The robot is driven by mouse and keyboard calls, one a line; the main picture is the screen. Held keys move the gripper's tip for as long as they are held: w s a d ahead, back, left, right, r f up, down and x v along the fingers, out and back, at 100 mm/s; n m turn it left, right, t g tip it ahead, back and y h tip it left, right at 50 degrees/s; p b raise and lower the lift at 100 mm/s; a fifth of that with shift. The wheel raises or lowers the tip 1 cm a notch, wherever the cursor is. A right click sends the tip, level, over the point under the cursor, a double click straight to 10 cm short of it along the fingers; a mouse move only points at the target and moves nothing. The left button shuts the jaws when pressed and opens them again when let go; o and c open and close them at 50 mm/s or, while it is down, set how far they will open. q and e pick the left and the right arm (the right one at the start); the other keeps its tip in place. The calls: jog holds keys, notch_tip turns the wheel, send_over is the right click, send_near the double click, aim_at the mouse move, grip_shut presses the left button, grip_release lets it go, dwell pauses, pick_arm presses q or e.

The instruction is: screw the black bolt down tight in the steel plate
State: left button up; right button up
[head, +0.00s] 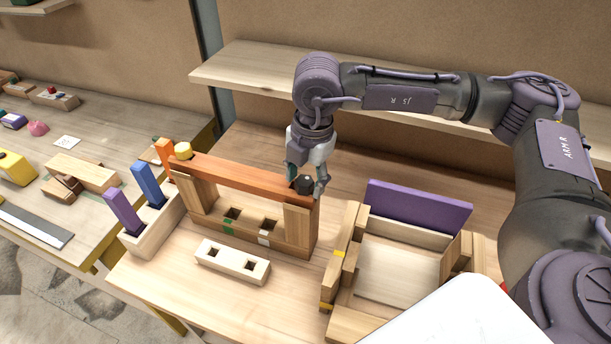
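My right gripper (307,182) points down over the right end of a reddish-brown wooden beam (245,177). A small black bolt-like piece (304,185) sits at that end of the beam, between or just in front of the fingertips. I cannot tell whether the fingers touch it. Its lower part is hidden, so I cannot see how deep it sits. The beam rests across two wooden uprights. I see no clear steel plate here. My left gripper is not in view.
A purple board (418,207) stands in a wooden frame at right. A pale block with two square holes (232,262) lies in front. A holder (153,228) with coloured slats stands at left. A shelf (250,72) runs behind my arm.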

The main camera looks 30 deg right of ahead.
grip_shut()
jog(key=m+b, duration=0.1)
jog(key=m, duration=0.1)
jog(key=m+b, duration=0.2)
jog(key=shift+a+f, duration=0.2)
jog(key=shift+f, duration=0.15)
jog(key=m+b, duration=0.1)
jog(key=m, duration=0.2)
jog(key=shift+a+h, duration=0.15)
jog(key=shift+h, duration=0.25)
jog(key=shift+r+m, duration=0.15)
jog(key=shift+m, duration=0.45)
jog(key=shift+o, duration=0.9)
grip_release()
jog(key=shift+o, duration=1.3)
jog(key=shift+a, duration=0.1)
jog(key=shift+r, duration=0.1)
